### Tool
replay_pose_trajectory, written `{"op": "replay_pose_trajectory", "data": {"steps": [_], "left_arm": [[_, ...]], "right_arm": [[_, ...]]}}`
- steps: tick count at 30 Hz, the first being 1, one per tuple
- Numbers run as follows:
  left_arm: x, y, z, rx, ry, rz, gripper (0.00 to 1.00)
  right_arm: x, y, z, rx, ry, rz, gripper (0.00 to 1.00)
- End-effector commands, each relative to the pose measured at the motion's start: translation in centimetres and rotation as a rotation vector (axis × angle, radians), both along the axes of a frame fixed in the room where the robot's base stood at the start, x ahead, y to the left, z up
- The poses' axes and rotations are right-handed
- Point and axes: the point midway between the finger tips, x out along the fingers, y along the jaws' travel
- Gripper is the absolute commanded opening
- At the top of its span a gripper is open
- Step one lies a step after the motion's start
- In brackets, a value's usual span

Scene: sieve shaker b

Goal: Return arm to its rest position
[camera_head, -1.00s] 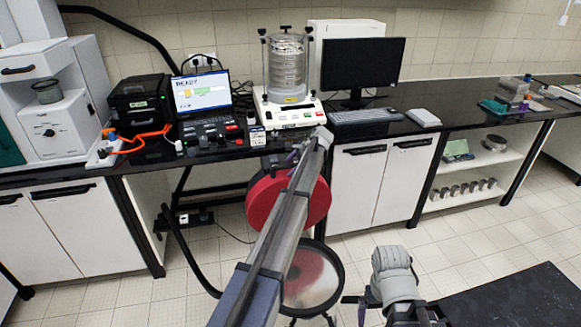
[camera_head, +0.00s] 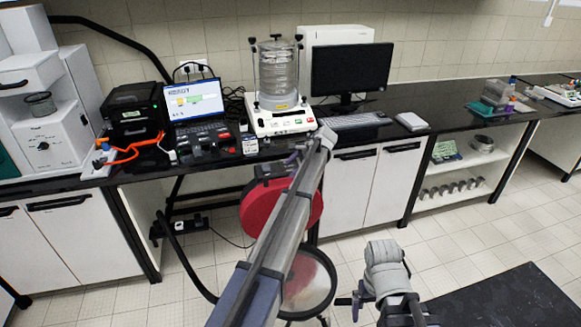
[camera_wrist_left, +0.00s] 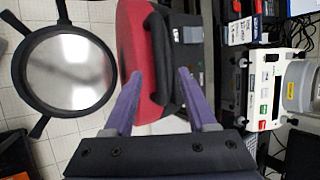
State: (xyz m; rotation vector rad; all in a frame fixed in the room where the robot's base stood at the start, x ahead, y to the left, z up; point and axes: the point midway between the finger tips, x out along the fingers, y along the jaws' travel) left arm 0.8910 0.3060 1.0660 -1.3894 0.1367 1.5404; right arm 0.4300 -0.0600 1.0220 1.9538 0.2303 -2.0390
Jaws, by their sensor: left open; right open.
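My left arm reaches from the bottom centre of the head view toward the bench front. Its gripper (camera_head: 291,160) has purple fingers and hangs at the arm's far end, near the red round seat. In the left wrist view the left gripper (camera_wrist_left: 160,73) is open, with nothing between its fingertips; the red seat (camera_wrist_left: 132,45) lies beyond them. My right arm is folded low at the bottom right of the head view. Its gripper (camera_head: 350,303) is open, small in view and clear of the bench. The sieve shaker (camera_head: 281,122) stands on the bench with its clear sieve stack.
The black bench top (camera_head: 450,115) carries a laptop (camera_head: 193,100), monitor (camera_head: 350,70) and keyboard (camera_head: 352,121). The red seat (camera_head: 262,205) and a black-rimmed round disc (camera_head: 308,283) stand below my left arm. A black surface (camera_head: 505,300) is at lower right. Tiled floor (camera_head: 450,235) is open beyond it.

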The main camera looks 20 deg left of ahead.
Motion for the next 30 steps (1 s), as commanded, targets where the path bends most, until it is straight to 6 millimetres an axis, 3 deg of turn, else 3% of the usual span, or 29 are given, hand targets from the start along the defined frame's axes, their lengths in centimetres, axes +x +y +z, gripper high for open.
{"op": "replay_pose_trajectory", "data": {"steps": [7, 11, 14, 21, 27, 30], "left_arm": [[-0.1, -0.1, -0.1, -0.002, 0.0, 0.001, 0.57], [-2.7, -2.1, -0.6, -0.035, -0.013, 0.018, 0.57], [-7.4, -5.6, -1.5, -0.098, -0.033, 0.061, 0.57], [-22.2, -15.2, -4.1, -0.302, -0.063, 0.222, 0.57], [-34.6, -20.8, -5.6, -0.442, -0.041, 0.365, 0.57], [-39.6, -22.5, -6.1, -0.489, -0.023, 0.427, 0.57]], "right_arm": [[0.0, 0.0, -0.1, 0.0, 0.0, 0.0, 1.0], [0.0, 0.0, -0.2, 0.0, 0.0, 0.0, 1.0], [0.0, 0.0, -0.5, 0.0, 0.0, 0.0, 1.0], [0.0, 0.0, -1.2, 0.0, 0.0, -0.001, 1.0], [0.0, 0.0, -1.7, 0.0, 0.0, -0.001, 1.0], [0.0, 0.0, -1.9, 0.0, 0.0, -0.001, 1.0]]}}
